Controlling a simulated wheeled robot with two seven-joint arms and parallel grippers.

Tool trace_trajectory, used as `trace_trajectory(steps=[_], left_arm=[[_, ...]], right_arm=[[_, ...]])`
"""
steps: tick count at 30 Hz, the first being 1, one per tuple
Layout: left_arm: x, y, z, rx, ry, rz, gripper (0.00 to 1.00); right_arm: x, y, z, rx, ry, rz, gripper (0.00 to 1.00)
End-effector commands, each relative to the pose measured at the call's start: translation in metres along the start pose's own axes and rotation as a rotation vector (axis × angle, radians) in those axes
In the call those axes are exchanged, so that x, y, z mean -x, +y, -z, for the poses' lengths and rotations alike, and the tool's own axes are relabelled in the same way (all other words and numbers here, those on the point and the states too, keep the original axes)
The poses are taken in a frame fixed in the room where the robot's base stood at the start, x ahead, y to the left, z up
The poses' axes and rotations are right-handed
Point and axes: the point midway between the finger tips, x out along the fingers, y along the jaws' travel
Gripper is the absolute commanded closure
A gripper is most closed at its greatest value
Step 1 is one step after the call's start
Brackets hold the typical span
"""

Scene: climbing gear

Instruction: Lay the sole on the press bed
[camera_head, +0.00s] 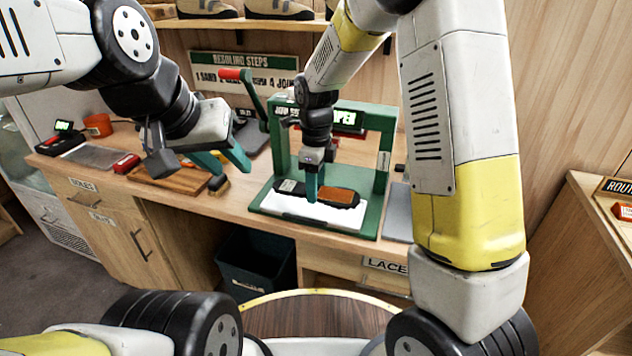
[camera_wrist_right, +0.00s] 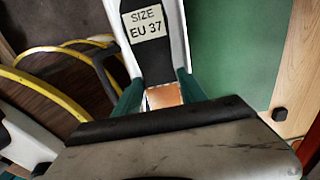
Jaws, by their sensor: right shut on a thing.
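The sole (camera_head: 340,196), black with an orange-brown part, is level over the white press bed (camera_head: 300,210) of the green press (camera_head: 376,175). I cannot tell whether it touches the bed. My right gripper (camera_head: 313,195) is shut on the sole across its middle. In the right wrist view the sole (camera_wrist_right: 142,62) bears a label "SIZE EU 37" and passes between the green fingers of the right gripper (camera_wrist_right: 160,92). The white bed (camera_wrist_right: 178,45) shows beside it. My left gripper (camera_head: 234,170) is open and empty, left of the press.
A wooden board (camera_head: 150,181) lies on the bench at the left, with a small brush (camera_head: 218,184) at its right end. The press's red-tipped lever (camera_head: 245,85) is raised at its left. A dark bin (camera_head: 250,265) stands below the bench.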

Motion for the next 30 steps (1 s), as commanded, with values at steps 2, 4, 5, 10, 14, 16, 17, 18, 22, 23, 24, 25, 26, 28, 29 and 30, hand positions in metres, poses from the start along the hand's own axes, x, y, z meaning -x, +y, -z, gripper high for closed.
trace_trajectory(steps=[2, 4, 5, 10, 14, 16, 17, 18, 22, 23, 24, 25, 26, 28, 29, 30], left_arm=[[0.0, 0.0, 0.0, 0.0, 0.0, 0.0, 0.64], [0.0, 0.0, 0.0, 0.0, 0.0, 0.0, 0.64], [0.0, 0.0, 0.0, 0.0, 0.0, 0.0, 0.64], [0.0, 0.0, 0.0, 0.0, 0.0, 0.0, 0.64], [0.0, 0.0, 0.0, 0.0, 0.0, 0.0, 0.64], [0.0, 0.0, 0.0, 0.0, 0.0, 0.0, 0.64], [0.0, 0.0, 0.0, 0.0, 0.0, 0.0, 0.64], [0.0, 0.0, 0.0, 0.0, 0.0, 0.0, 0.64], [0.0, 0.0, 0.0, 0.0, 0.0, 0.0, 0.64], [0.0, 0.0, 0.0, 0.0, 0.0, 0.0, 0.64], [0.0, 0.0, 0.0, 0.0, 0.0, 0.0, 0.64], [0.0, 0.0, 0.0, 0.0, 0.0, 0.0, 0.64], [0.0, 0.0, 0.0, 0.0, 0.0, 0.0, 0.64], [0.0, 0.0, 0.0, 0.0, 0.0, 0.0, 0.64], [0.0, 0.0, 0.0, 0.0, 0.0, 0.0, 0.64], [0.0, 0.0, 0.0, 0.0, 0.0, 0.0, 0.64]], right_arm=[[-0.01, 0.001, 0.001, 0.0, 0.002, -0.003, 1.0], [-0.022, 0.001, 0.001, -0.001, 0.003, -0.004, 1.0], [-0.026, 0.0, 0.001, -0.001, 0.002, -0.003, 1.0], [-0.033, 0.0, 0.0, 0.0, -0.001, 0.0, 1.0], [-0.033, 0.0, 0.0, 0.0, -0.001, 0.0, 1.0], [-0.034, 0.0, 0.0, 0.0, 0.0, -0.001, 1.0], [-0.035, 0.0, 0.0, 0.001, 0.0, -0.001, 1.0], [-0.035, 0.0, 0.0, 0.0, 0.0, -0.001, 0.47], [-0.035, 0.0, 0.0, 0.0, 0.0, -0.001, 0.4], [-0.035, 0.0, 0.0, 0.0, 0.0, -0.001, 0.4], [-0.035, 0.0, 0.0, 0.0, 0.0, -0.001, 0.4], [-0.035, 0.0, 0.0, 0.0, 0.0, -0.001, 0.4], [-0.035, 0.0, 0.0, 0.0, 0.0, -0.001, 0.4], [-0.035, 0.0, 0.0, 0.0, 0.0, -0.001, 0.4], [-0.034, 0.0, 0.0, 0.0, 0.0, -0.001, 0.4], [-0.033, 0.0, 0.0, 0.0, -0.001, 0.0, 0.4]])
